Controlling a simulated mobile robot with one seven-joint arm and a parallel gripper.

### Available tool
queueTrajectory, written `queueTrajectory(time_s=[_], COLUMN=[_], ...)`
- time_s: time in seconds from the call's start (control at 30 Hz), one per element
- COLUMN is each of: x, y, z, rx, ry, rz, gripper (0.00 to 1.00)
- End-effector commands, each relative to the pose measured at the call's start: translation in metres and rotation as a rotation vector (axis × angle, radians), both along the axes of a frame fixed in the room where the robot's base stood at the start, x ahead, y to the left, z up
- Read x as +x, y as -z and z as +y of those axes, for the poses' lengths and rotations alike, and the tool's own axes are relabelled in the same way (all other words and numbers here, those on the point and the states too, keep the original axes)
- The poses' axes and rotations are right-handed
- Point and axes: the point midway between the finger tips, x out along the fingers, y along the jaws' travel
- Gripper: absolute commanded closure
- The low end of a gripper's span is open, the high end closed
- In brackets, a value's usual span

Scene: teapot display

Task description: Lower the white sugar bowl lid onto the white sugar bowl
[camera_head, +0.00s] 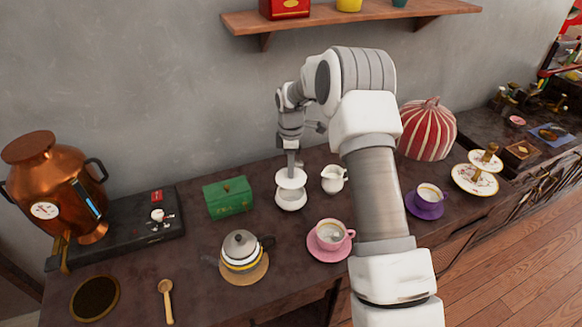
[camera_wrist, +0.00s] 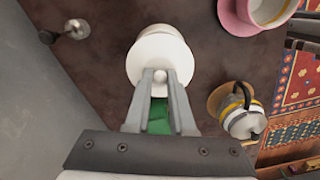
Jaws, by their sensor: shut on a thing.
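The white sugar bowl (camera_head: 290,201) stands on the dark counter, right of the green box. The white sugar bowl lid (camera_head: 291,179) is directly above it in the head view, roughly level, with a narrow stretch of bowl showing below. My gripper (camera_head: 291,166) points down and is shut on the lid's knob. In the wrist view my gripper (camera_wrist: 161,76) has its fingers on either side of the round knob, with the white lid (camera_wrist: 146,58) beyond them. The lid hides the bowl's opening, so I cannot tell whether they touch.
A white creamer (camera_head: 333,180) stands close at the right. The green box (camera_head: 228,198) is at the left. A pink cup (camera_head: 331,235) and a grey-lidded teapot (camera_head: 240,250) stand in front. A red striped gourd-shaped piece (camera_head: 428,130) is farther right. A wall shelf (camera_head: 350,17) hangs above.

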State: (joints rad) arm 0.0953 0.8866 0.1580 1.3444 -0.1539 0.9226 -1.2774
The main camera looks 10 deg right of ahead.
Motion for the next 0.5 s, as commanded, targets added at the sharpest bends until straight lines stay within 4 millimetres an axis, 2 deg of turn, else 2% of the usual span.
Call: queueTrajectory(time_s=[0.5], x=[0.000], y=[0.020], z=[0.000], rx=[0.000], ry=[0.000], rz=[-0.001], gripper=[1.00])
